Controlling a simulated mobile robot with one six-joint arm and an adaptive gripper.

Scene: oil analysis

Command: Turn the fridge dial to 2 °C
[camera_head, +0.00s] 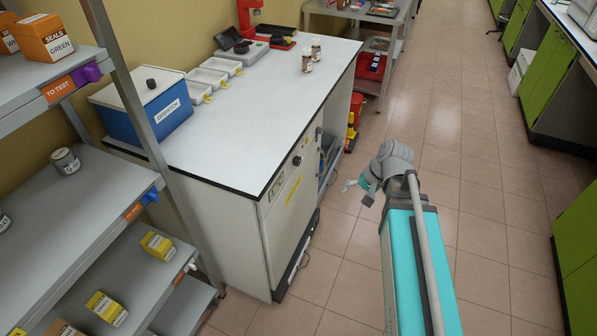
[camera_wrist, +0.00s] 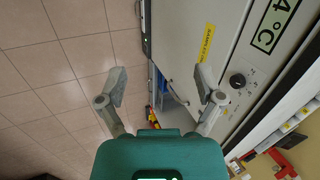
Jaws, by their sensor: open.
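The fridge (camera_head: 289,217) is a pale cabinet built in under the white bench. Its dark round dial (camera_head: 297,160) sits high on the front, right of a small display (camera_head: 279,187). In the wrist view the fridge appears turned on its side. There the display (camera_wrist: 275,25) reads 4 °C and the black dial (camera_wrist: 238,80) sits on the panel with small marks around it, too small to read. My gripper (camera_head: 357,187) is in front of the bench, right of the dial and apart from it. In the wrist view its two fingers (camera_wrist: 160,90) are spread with nothing between them.
The white bench top (camera_head: 245,125) overhangs the fridge front. A blue DISPATCH box (camera_head: 150,105) and two small bottles (camera_head: 312,53) stand on it. Grey shelves (camera_head: 115,175) are at the left. The tiled floor (camera_head: 470,180) right of my arm is clear.

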